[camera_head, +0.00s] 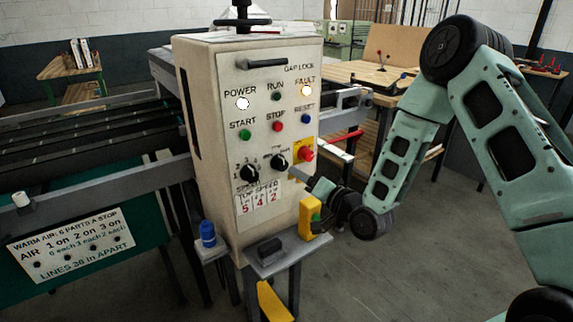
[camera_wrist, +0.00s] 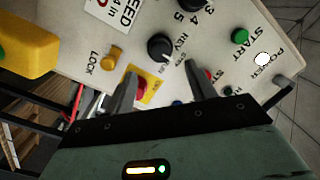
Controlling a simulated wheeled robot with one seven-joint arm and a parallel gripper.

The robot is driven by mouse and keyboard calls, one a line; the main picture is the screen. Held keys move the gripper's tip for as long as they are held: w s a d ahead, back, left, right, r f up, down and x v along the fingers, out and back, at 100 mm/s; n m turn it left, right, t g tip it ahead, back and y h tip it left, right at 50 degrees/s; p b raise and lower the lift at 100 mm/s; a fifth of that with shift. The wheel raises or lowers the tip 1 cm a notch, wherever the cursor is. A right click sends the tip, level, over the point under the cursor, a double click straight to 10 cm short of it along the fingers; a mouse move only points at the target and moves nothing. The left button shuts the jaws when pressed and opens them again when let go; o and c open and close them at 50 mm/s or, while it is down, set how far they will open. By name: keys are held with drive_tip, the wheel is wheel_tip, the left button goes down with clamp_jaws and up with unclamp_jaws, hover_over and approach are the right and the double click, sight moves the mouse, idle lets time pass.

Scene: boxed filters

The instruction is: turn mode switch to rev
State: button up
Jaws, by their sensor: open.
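The mode switch (camera_head: 279,162) is a round black knob low on the cream control box's front panel. In the head view my gripper (camera_head: 292,172) is at the panel, just below and right of the knob.
A red knob on a yellow plate (camera_head: 305,153) sits close right of the switch. The black speed knob (camera_head: 250,173) is to its left. A yellow box (camera_head: 309,217) and a blue bottle (camera_head: 207,233) are lower down. POWER (camera_head: 243,104) and FAULT (camera_head: 306,90) lamps are lit.

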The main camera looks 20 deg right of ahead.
sight(285, 166)
drive_tip(key=p+x, duration=0.1)
drive_tip(key=x, duration=0.6)
drive_tip(key=shift+w+a+p, duration=0.1)
drive_tip(key=shift+w+p, duration=0.05)
drive_tip(key=shift+p, duration=0.15)
drive_tip(key=c, duration=1)
